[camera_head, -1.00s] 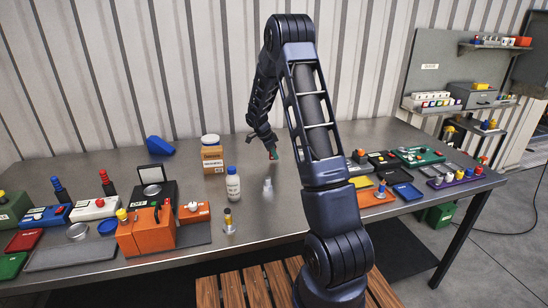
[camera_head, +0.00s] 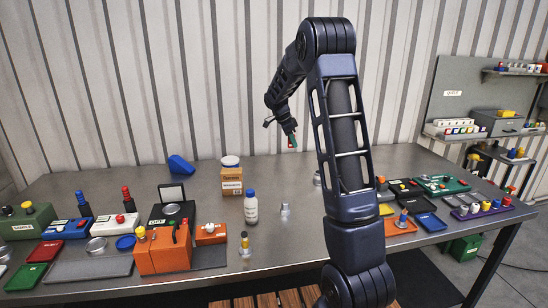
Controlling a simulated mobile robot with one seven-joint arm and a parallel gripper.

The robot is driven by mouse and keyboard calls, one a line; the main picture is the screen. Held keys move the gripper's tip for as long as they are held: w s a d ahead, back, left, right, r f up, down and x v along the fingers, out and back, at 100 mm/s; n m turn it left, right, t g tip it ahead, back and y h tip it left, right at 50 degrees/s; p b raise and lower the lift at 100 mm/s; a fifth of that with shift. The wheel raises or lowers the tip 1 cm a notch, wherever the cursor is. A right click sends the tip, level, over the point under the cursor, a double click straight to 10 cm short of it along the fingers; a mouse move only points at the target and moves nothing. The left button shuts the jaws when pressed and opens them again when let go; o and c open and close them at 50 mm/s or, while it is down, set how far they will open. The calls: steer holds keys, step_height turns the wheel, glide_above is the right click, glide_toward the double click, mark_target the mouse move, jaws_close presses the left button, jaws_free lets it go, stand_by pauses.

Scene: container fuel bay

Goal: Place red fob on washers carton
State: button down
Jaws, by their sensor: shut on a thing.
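The washers carton (camera_head: 232,182) is a small orange-brown box with a white label, standing towards the back of the metal table, left of the arm. A round white-topped item (camera_head: 230,161) sits on its top. My gripper (camera_head: 289,131) is in the air to the right of the carton and higher than it, pointing down. It is shut on the small red fob (camera_head: 292,142). A bit of green shows beside the red. The fob is apart from the carton and the table, and the fingers partly hide it.
A white bottle with a blue cap (camera_head: 251,207) stands in front of the carton. A small clear-grey item (camera_head: 285,210) stands to its right. A blue wedge (camera_head: 181,165) lies behind left. An orange box (camera_head: 163,250) stands front left. The table right of the carton is mostly clear.

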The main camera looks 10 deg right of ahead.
steer(key=w+a+r, duration=0.1)
steer(key=a+r, duration=0.2)
steer(key=a, duration=0.4)
steer(key=w+a+r, duration=0.1)
steer(key=a+r, duration=0.2)
steer(key=a, duration=0.4)
step_height(320, 180, up, 5)
glide_above(236, 170)
steer(key=a, duration=0.1)
steer(key=shift+n, duration=0.4)
step_height(236, 170, down, 19)
steer(key=shift+s+a+f, duration=0.15)
steer(key=shift+f, duration=0.05)
steer(key=shift+f, duration=0.1)
steer(key=c, duration=1.8)
jaws_free()
steer(key=o, duration=0.4)
